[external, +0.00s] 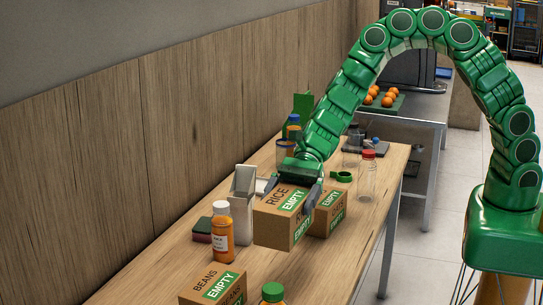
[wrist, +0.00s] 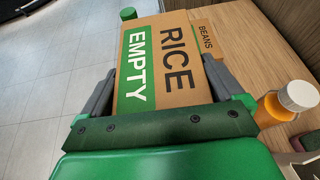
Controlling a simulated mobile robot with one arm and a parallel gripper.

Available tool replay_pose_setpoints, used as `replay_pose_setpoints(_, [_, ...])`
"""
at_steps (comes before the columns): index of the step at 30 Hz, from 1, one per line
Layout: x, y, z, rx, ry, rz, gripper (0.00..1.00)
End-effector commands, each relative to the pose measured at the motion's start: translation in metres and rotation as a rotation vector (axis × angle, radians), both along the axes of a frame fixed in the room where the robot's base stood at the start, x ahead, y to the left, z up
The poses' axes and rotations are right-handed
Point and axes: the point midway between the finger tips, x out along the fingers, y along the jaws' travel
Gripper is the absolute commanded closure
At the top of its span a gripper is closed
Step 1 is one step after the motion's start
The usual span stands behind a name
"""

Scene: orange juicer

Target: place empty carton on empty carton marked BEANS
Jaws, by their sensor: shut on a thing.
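A brown carton marked RICE (external: 271,223) with a green EMPTY label is gripped in my gripper (external: 291,190). In the wrist view the RICE carton (wrist: 178,62) fills the space between the two grey fingers of my gripper (wrist: 160,88). It looks upright; its clearance from the table is hard to tell. The carton marked BEANS (external: 208,281), also labelled EMPTY, stands at the front edge of the picture, partly cut off. It shows beyond the RICE carton in the wrist view (wrist: 207,42), partly hidden by it.
An orange bottle with a white cap (external: 222,234) stands left of the RICE carton. A green-capped bottle (external: 272,293) is right of the BEANS carton. Another EMPTY carton (external: 327,215) stands behind the held one. A white open box (external: 243,190) is near the wall.

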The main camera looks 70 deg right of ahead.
Motion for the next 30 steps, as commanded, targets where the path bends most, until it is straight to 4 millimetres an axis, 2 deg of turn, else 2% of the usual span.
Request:
replay_pose_setpoints(1, [-0.001,0.012,0.011,0.002,-0.007,0.011,0.52])
replay_pose_setpoints(6, [-0.003,0.043,0.041,0.003,-0.007,0.030,0.52])
replay_pose_setpoints(10, [-0.007,0.062,0.058,0.005,-0.004,0.041,0.52])
replay_pose_setpoints(15, [-0.009,0.076,0.074,0.008,-0.002,0.045,0.52])
replay_pose_setpoints(20, [-0.004,0.082,0.075,0.008,0.000,0.044,0.52])
replay_pose_setpoints(30, [0.024,0.107,0.057,0.006,0.000,0.046,0.52])
